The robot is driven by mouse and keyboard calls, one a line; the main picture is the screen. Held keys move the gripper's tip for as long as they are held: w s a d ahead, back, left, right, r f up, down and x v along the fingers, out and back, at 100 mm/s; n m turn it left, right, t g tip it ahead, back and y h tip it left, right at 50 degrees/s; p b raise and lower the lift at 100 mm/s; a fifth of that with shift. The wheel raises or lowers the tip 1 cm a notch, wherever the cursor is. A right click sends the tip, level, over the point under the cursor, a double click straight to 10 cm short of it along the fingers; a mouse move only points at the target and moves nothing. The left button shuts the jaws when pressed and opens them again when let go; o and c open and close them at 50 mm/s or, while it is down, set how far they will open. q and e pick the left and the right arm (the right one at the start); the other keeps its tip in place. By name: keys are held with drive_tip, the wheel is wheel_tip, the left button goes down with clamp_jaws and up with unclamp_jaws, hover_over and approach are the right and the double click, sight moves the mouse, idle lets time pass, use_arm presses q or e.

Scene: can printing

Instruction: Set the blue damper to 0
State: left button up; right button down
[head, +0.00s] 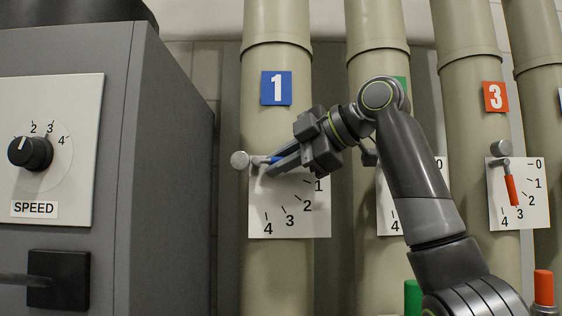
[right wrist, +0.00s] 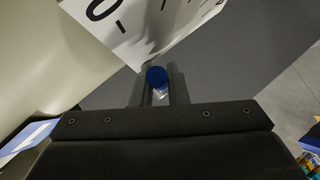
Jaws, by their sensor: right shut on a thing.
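The blue damper handle (head: 276,159) is on the pipe with the blue 1 sign (head: 276,88). It points right from its pivot, roughly level. Its white dial plate (head: 262,205) shows 1 to 4 below; the 0 is hidden behind my gripper in the head view. My right gripper (head: 272,165) is shut on the handle, coming from the right. In the right wrist view the blue handle end (right wrist: 157,77) sits between the fingers (right wrist: 158,90), with the plate's 0 (right wrist: 101,9) above left. My left gripper is not in view.
A grey cabinet (head: 165,170) with a black speed knob (head: 30,152) stands at the left. A red damper handle (head: 511,190) on pipe 3 points down. A second dial plate (head: 388,215) is partly behind my right arm. Green and red posts show at the lower right.

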drive_tip(key=c, duration=1.7)
unclamp_jaws()
drive_tip(key=shift+s+d+r+b, duration=0.1)
drive_tip(key=shift+s+d+b, duration=0.1)
drive_tip(key=shift+d+b, duration=0.15)
drive_tip(key=b+v, duration=0.3)
drive_tip(key=v, duration=1.3)
drive_tip(key=shift+s+d+r+b, duration=0.15)
drive_tip(key=shift+r+b, duration=0.05)
drive_tip(key=shift+b, duration=0.2)
